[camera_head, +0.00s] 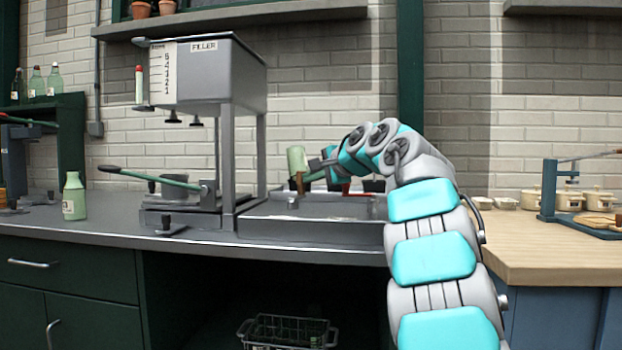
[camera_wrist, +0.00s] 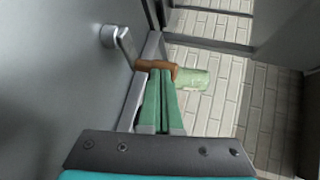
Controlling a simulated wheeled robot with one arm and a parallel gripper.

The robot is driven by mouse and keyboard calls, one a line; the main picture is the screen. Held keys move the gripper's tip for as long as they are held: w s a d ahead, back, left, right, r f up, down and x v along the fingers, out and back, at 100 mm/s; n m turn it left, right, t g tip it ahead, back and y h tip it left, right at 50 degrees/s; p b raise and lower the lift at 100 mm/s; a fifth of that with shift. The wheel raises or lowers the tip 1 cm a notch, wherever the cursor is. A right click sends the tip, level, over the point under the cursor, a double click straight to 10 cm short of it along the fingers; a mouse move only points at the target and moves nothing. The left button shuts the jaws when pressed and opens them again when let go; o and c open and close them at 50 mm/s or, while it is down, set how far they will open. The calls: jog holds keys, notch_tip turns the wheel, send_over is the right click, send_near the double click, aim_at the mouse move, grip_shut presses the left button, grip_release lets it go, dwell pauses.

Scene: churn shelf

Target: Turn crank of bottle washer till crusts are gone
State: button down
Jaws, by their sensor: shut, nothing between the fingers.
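In the wrist view, a crank (camera_wrist: 125,44) with a round metal hub, a short grey arm and a brown wooden handle (camera_wrist: 148,65) stands at the upper middle. My gripper (camera_wrist: 160,73) is shut and empty, its green fingertips at the handle; I cannot tell whether they touch. A pale green bottle (camera_wrist: 194,79) shows just right of the handle. In the head view, the bottle (camera_head: 297,158) stands above the sink-like grey basin (camera_head: 290,228), and my gripper (camera_head: 314,177) is beside it. Crusts cannot be made out. My arm hides part of the basin.
A grey filler machine (camera_head: 235,78) with a green lever (camera_head: 150,178) stands left of the basin. A green bottle (camera_head: 74,196) stands on the counter farther left. A wooden counter (camera_head: 530,250) with pots lies to the right. A wire basket (camera_head: 285,330) sits below.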

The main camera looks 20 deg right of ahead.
jog(key=shift+w, duration=0.1)
jog(key=shift+w+r, duration=0.1)
jog(key=shift+w, duration=0.3)
jog(key=shift+w+d+p, duration=0.15)
jog(key=shift+w+p, duration=0.1)
jog(key=shift+p, duration=0.15)
jog(key=shift+w+p, duration=0.3)
jog(key=shift+p, duration=0.05)
jog(key=shift+w, duration=0.25)
jog(key=shift+s, duration=0.1)
dwell(0.3)
